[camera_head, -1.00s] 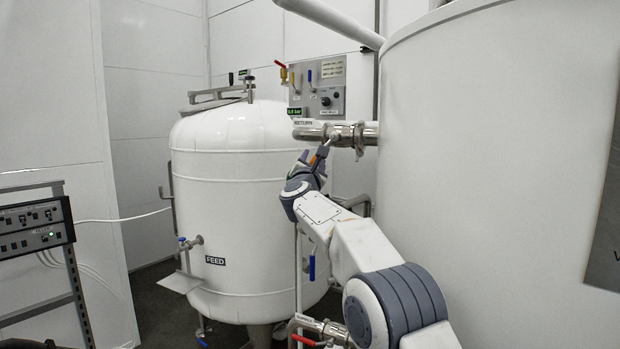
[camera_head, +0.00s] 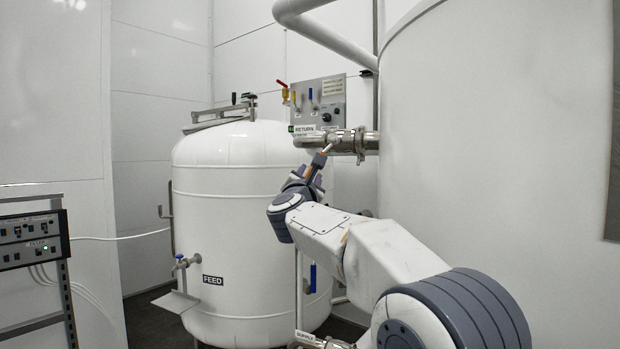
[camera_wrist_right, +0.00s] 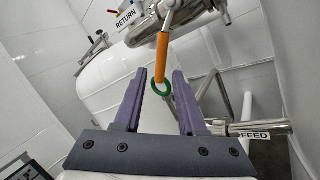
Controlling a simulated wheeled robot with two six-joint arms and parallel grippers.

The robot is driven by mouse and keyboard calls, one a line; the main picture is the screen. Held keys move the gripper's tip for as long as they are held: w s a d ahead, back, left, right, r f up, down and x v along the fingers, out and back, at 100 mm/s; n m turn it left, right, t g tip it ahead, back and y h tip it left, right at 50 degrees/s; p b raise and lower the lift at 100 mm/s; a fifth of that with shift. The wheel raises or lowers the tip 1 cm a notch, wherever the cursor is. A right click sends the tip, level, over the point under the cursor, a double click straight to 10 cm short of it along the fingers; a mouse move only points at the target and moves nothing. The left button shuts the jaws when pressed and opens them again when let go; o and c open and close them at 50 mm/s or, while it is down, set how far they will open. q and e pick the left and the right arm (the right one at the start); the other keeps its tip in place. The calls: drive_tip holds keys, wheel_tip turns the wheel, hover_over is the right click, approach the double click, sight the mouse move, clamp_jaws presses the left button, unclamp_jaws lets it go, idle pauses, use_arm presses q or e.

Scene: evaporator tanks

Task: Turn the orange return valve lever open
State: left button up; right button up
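The orange return valve lever (camera_wrist_right: 162,55) has a green ring (camera_wrist_right: 160,88) at its free end. In the right wrist view it hangs down from a metal valve stem, and the ring shows between my two purple fingers. The fingers of my right gripper (camera_wrist_right: 160,76) are apart, with gaps on both sides of the lever. In the head view my right gripper (camera_head: 312,168) is just below the valve (camera_head: 350,142) on the RETURN pipe; the lever there is small and partly hidden. My left gripper is not in view.
A white FEED tank (camera_head: 235,230) stands behind my arm. A large white tank (camera_head: 490,130) fills the right side. A control panel (camera_head: 318,100) is above the RETURN pipe (camera_head: 312,140). A rack (camera_head: 35,240) stands at the left.

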drive_tip(key=shift+p, duration=0.45)
clamp_jaws()
drive_tip(key=s+d+f+n+g+h+p, duration=0.15)
drive_tip(key=s+n+p, duration=0.25)
drive_tip(key=n+p, duration=0.4)
drive_tip(key=s+d+f+n+h+p, duration=0.1)
drive_tip(key=s+f+n+p, duration=0.2)
drive_tip(key=n+p, duration=0.5)
drive_tip(key=w+r+p, duration=0.4)
drive_tip(key=w+p, duration=0.5)
drive_tip(key=w, duration=0.1)
drive_tip(key=shift+w+a, duration=0.35)
drive_tip(key=shift+w, duration=0.05)
